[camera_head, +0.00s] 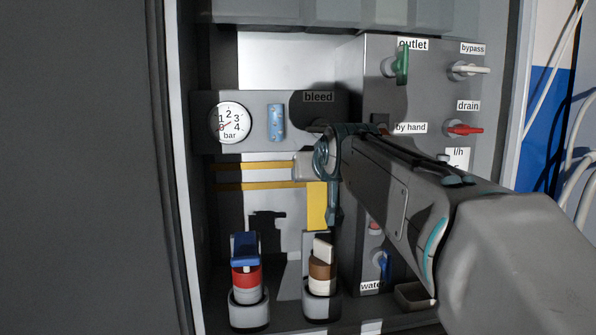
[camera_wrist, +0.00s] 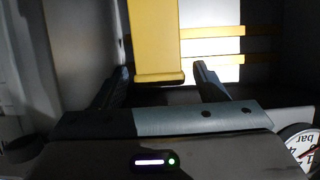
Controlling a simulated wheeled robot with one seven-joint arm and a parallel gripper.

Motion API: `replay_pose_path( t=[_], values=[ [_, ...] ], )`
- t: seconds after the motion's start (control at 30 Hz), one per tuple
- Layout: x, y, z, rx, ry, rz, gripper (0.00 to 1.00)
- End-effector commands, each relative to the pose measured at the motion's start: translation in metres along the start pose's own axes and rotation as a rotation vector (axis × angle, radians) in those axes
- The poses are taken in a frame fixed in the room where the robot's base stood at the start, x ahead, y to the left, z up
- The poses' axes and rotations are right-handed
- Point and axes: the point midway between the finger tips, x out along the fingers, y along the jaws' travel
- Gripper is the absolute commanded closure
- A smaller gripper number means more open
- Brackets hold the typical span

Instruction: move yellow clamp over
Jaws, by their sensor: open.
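The yellow clamp (camera_head: 317,206) shows in the head view as an upright yellow plate at the right end of two yellow bars, partly hidden by my gripper (camera_head: 333,195). In the wrist view the yellow clamp (camera_wrist: 158,40) is a broad yellow block with a lipped end. My gripper (camera_wrist: 162,84) is open, with one dark finger on each side of the block in that picture. A gap shows at the finger on the right; whether either finger touches the clamp I cannot tell.
Two yellow bars (camera_head: 262,186) run across the cabinet's back. A pressure gauge (camera_head: 230,123) is at left. Two capped holders (camera_head: 249,311) (camera_head: 320,306) stand below.

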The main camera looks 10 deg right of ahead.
Motion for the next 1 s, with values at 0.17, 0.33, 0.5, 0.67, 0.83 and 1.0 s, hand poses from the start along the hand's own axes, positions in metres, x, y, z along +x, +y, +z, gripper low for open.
replay_pose_path(
  t=[0.17,0.33,0.5,0.67,0.83,1.0],
  values=[
    [0.001,0.000,0.000,0.000,0.001,0.000,0.35],
    [0.001,0.000,0.000,0.000,0.000,0.000,0.57],
    [0.001,0.000,0.000,0.000,0.000,0.000,0.98],
    [0.001,0.000,0.001,0.000,0.006,0.000,0.98],
    [-0.001,0.000,0.005,0.000,0.036,0.000,0.98],
    [-0.007,0.000,0.010,0.000,0.095,0.000,0.98]
  ],
)
